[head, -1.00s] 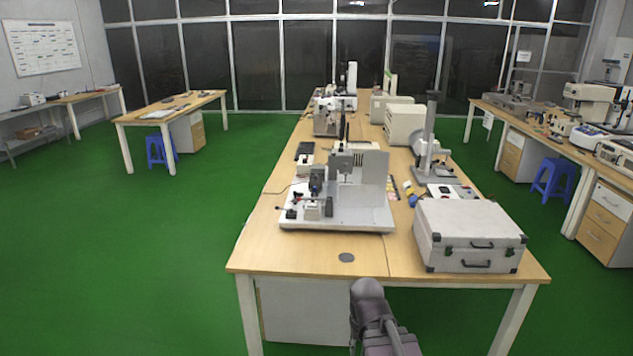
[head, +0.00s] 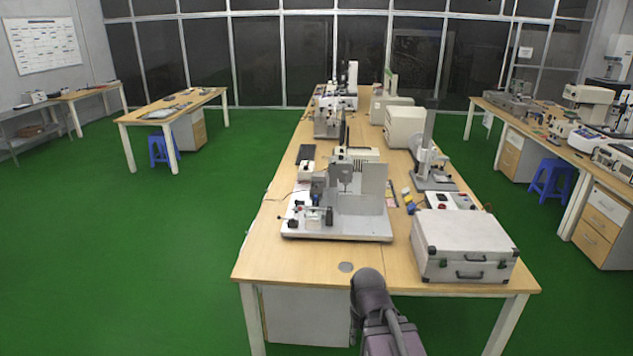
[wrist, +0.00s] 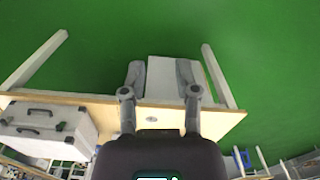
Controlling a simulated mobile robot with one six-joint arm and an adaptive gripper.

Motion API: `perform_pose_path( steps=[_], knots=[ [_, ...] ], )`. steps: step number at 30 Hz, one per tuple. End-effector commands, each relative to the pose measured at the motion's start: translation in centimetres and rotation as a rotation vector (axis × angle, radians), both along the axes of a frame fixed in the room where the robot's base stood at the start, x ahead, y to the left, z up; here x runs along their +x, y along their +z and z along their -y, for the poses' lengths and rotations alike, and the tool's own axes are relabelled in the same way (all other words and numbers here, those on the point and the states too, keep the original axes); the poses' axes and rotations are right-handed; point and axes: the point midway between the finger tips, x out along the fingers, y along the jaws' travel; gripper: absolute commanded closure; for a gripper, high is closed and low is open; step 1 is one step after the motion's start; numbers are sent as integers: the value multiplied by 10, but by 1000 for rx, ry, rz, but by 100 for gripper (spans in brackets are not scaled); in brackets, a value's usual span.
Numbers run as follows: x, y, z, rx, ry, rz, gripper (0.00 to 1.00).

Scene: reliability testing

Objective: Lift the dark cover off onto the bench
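A small round grey disc, seemingly the dark cover (head: 346,267), lies flat on the bench (head: 300,262) near its front edge, left of the silver case. It also shows in the wrist view as a small grey oval (wrist: 152,119) on the wooden top, between the bases of my fingers. My gripper (wrist: 160,72) is open and empty, its two grey fingers spread well apart. The fingertips appear over the white cabinet and green floor in that view, apart from the disc. In the head view only part of my arm shows, in front of the bench.
The silver case (head: 465,243) stands at the bench's front right. A white machine on a base plate (head: 335,228) stands behind the disc. A white cabinet (head: 312,315) is under the bench. The bench top around the disc is clear.

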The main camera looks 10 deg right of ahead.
Motion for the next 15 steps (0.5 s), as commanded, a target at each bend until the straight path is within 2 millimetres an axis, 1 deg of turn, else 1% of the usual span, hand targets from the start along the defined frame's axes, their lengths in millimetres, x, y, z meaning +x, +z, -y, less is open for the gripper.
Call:
perform_pose_path(
  steps=[1, 6, 10, 15],
  knots=[
    [0, 18, 0, 0, 0, 0, 60],
    [0, 35, 0, 0, 0, 0, 60],
    [0, 40, 0, 0, 0, 0, 60],
    [0, 40, 0, 0, 0, 0, 60]
  ],
)
